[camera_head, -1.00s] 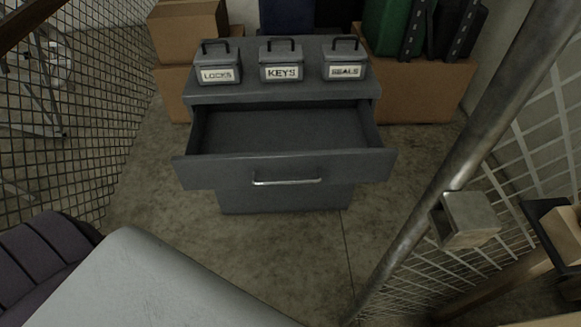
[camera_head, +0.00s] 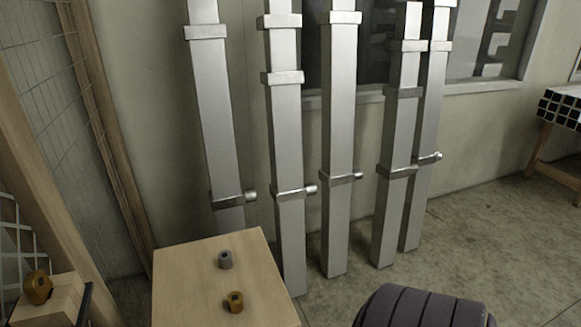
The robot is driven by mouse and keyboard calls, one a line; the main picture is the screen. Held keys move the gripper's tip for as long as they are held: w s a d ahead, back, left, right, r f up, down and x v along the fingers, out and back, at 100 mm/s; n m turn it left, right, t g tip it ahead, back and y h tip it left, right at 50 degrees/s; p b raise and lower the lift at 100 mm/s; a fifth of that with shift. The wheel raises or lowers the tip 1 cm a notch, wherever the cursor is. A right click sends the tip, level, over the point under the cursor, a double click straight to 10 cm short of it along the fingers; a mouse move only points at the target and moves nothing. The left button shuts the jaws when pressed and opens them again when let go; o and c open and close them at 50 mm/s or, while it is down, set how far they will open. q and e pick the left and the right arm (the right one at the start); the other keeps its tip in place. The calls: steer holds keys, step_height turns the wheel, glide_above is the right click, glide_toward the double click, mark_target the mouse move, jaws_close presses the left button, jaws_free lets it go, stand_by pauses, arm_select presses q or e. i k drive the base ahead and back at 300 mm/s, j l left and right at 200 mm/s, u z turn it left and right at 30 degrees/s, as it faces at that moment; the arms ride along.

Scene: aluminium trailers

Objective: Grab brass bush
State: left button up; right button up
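A small brass-coloured bush (camera_head: 235,302) with a dark hole stands on the light wooden tabletop (camera_head: 205,270) at the lower middle of the head view.
A brass-coloured rounded piece (camera_head: 37,287) sits on wooden blocks (camera_head: 55,302) at the lower left. Several tall aluminium posts (camera_head: 340,150) stand along the wall behind the table. Wooden-framed mesh (camera_head: 60,100) is at left. Open floor (camera_head: 500,240) lies at right.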

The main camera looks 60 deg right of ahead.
mark_target(235, 303)
steer(key=l+z, duration=0.1)
steer(key=z, duration=1.1)
steer(key=k+l, duration=0.05)
